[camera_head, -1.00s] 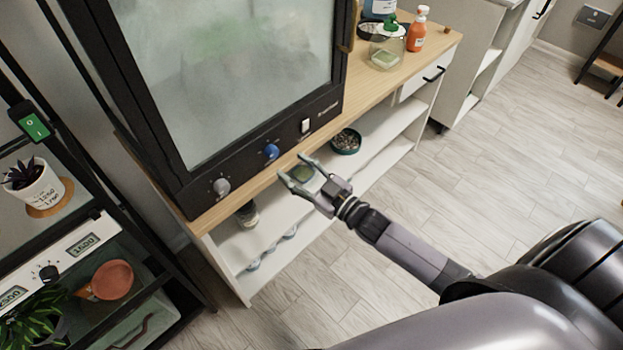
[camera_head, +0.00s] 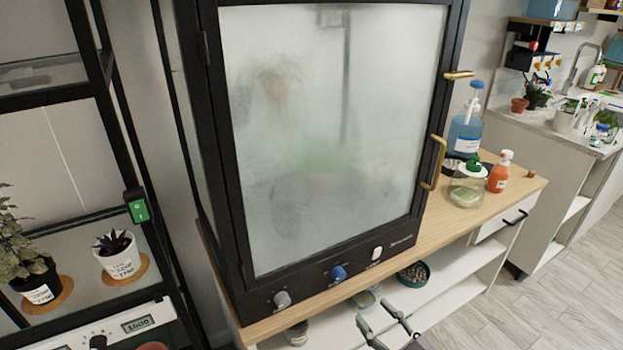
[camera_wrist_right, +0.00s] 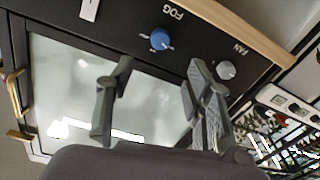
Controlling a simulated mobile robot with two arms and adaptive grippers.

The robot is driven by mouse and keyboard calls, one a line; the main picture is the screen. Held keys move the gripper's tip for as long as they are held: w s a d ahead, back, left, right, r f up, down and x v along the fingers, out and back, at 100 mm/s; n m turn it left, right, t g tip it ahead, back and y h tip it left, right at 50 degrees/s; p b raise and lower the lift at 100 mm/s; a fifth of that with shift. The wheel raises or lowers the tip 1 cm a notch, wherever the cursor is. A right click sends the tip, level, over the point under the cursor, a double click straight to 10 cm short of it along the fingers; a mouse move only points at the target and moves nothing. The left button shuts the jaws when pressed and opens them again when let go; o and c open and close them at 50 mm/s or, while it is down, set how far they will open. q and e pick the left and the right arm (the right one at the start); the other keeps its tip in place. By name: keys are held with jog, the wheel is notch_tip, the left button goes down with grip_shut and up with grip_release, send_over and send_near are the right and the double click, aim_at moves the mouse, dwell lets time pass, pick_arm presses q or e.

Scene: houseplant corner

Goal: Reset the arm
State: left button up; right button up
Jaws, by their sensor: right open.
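My right gripper (camera_head: 383,322) shows at the bottom edge of the head view, with its fingers apart and nothing between them. In the right wrist view the right gripper (camera_wrist_right: 160,105) also shows open and empty. It is in front of the lower part of a black cabinet (camera_head: 330,262) with a fogged glass door. The cabinet's blue FOG knob (camera_head: 338,273) and grey FAN knob (camera_head: 282,299) are near it; the blue knob (camera_wrist_right: 160,39) and grey knob (camera_wrist_right: 226,70) also show in the wrist view. My left gripper is not in view.
The cabinet stands on a wooden-topped bench (camera_head: 425,250) with white shelves. A blue pump bottle (camera_head: 466,130), a glass jar (camera_head: 466,190) and an orange spray bottle (camera_head: 499,172) stand at its right. A black rack (camera_head: 75,230) with potted plants is at left. Floor at right is clear.

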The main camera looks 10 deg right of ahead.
jog(key=s+d+f+m+g+h, duration=0.1)
jog(key=s+d+f+g+h, duration=0.15)
jog(key=f, duration=0.65)
jog(key=s+d+f+m+g+h, duration=0.15)
jog(key=s+f, duration=0.25)
jog(key=f, duration=0.6)
jog(key=s+d+f+m+g+h, duration=0.1)
jog(key=s+d+f+g+h, duration=0.15)
jog(key=f, duration=0.65)
jog(key=s+a+f+g, duration=0.1)
jog(key=s+f+g, duration=0.2)
jog(key=s+f, duration=0.3)
jog(key=s+a+f+g, duration=0.2)
jog(key=s+f, duration=0.5)
jog(key=s, duration=0.7)
jog(key=s+a+f+m+g, duration=0.1)
jog(key=s+f+g, duration=0.3)
jog(key=s, duration=0.7)
notch_tip(320, 180, down, 2)
jog(key=shift+a+f+h, duration=0.2)
jog(key=shift+a+h, duration=0.15)
jog(key=shift+a, duration=0.1)
jog(key=shift+g, duration=0.25)
